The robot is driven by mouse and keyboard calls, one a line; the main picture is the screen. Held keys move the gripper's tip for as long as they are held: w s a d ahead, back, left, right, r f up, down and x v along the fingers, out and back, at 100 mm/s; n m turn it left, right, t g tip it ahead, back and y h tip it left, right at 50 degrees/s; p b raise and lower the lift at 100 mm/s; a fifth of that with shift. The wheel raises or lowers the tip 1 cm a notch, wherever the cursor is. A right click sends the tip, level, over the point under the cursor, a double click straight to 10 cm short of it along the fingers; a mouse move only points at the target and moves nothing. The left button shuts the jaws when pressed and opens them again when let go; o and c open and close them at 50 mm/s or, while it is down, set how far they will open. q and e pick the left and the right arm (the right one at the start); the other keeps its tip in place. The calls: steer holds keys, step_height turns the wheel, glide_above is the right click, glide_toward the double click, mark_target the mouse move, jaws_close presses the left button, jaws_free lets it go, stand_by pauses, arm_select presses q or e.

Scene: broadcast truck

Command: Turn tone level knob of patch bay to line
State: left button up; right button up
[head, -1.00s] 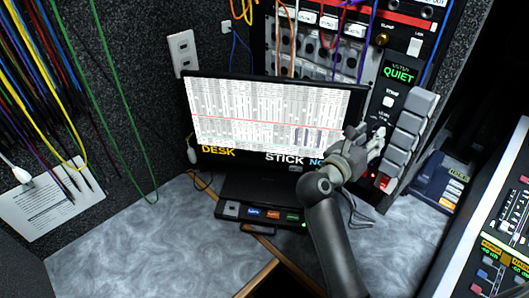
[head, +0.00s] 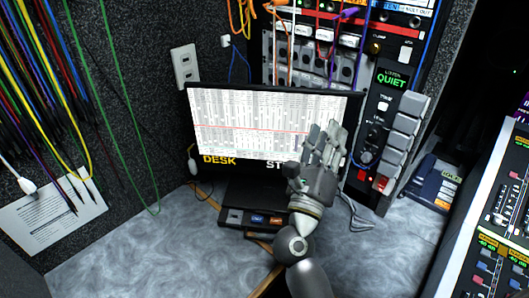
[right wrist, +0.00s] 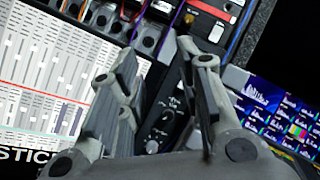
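The patch bay (head: 352,103) is the upright rack behind the monitor, with cables and jacks. On its dark strip, below a lit QUIET display, sit a small dark knob (head: 374,134) and a lower knob with a blue ring (head: 366,157). The labels are too small to tell which is tone level or how it is set. The right wrist view shows the dark knob (right wrist: 168,115) and the lower knob (right wrist: 152,146) beyond my fingers. My right gripper (head: 323,133) is open and empty, left of the knobs, before the monitor. My left gripper is out of view.
The monitor (head: 235,123) stands left of the rack. A mixer (head: 495,225) is at the right. Cables hang before the jacks. The worktop (head: 165,250) is mostly clear.

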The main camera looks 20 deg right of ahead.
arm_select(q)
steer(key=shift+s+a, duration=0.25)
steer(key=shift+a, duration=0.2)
arm_select(e)
steer(key=a+n+t+y, duration=0.7)
steer(key=a+n+y, duration=0.5)
steer(key=n, duration=0.6)
steer(key=shift+w+r+y, duration=0.15)
steer(key=shift+y, duration=1.15)
